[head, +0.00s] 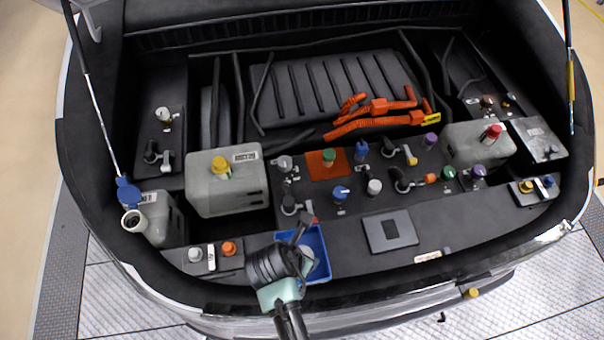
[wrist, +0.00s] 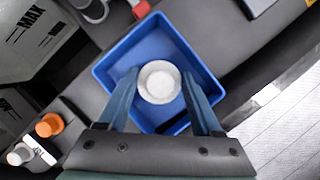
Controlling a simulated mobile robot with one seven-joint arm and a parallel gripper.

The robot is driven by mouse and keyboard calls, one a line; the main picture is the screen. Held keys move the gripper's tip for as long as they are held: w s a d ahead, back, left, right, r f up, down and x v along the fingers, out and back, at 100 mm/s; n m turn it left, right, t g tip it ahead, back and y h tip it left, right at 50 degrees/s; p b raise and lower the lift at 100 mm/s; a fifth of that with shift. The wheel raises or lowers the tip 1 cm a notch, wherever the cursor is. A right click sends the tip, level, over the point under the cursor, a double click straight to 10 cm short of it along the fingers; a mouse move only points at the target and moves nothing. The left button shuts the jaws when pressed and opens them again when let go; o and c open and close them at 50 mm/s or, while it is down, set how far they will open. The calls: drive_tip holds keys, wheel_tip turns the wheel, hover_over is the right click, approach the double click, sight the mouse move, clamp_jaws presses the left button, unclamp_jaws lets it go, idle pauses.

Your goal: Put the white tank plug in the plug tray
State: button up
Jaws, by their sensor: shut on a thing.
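The white tank plug (wrist: 160,82) is round and sits between the two fingers of my gripper (wrist: 159,88), which is shut on it. In the wrist view it lies over the middle of the blue plug tray (wrist: 109,73). Whether it touches the tray floor I cannot tell. In the head view my gripper (head: 301,247) is at the tray (head: 322,268), near the front edge of the car's trunk. My wrist covers much of the tray there, and a pale bit of the plug (head: 308,264) shows beside the wrist.
Left of the tray, a panel (head: 212,268) carries an orange cap (head: 229,248) and a whitish cap (head: 195,254). A grey tank with a yellow cap (head: 220,169) stands behind. A flat grey plate (head: 390,231) lies to the right. The deck between tray and plate is clear.

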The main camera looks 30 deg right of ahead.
drive_tip(key=o, duration=1)
drive_tip(key=shift+o, duration=0.2)
drive_tip(key=v, duration=1.2)
drive_tip(key=w+a+r+m+t+y, duration=0.1)
drive_tip(key=w+a+r+m+t, duration=0.1)
drive_tip(key=w+r+m+t, duration=0.9)
drive_tip(key=w+a+r+t, duration=0.15)
drive_tip(key=w+r, duration=0.65)
drive_tip(key=r, duration=0.9)
wheel_tip(320, 180, up, 16)
drive_tip(key=a+m+t+y, duration=0.1)
drive_tip(key=a+m+t, duration=0.1)
drive_tip(key=m+t, duration=0.3)
drive_tip(key=s+r+m+t+y, duration=0.1)
drive_tip(key=s+r+m+t, duration=0.3)
drive_tip(key=r, duration=0.5)
drive_tip(key=s+a+r+m+t, duration=0.1)
drive_tip(key=s+r+m+t, duration=0.2)
drive_tip(key=s+r, duration=0.4)
wheel_tip(320, 180, up, 4)
drive_tip(key=shift+a+f+m+t+y, duration=0.2)
drive_tip(key=shift+a+m+t+y, duration=0.05)
drive_tip(key=shift+m+t+y, duration=0.15)
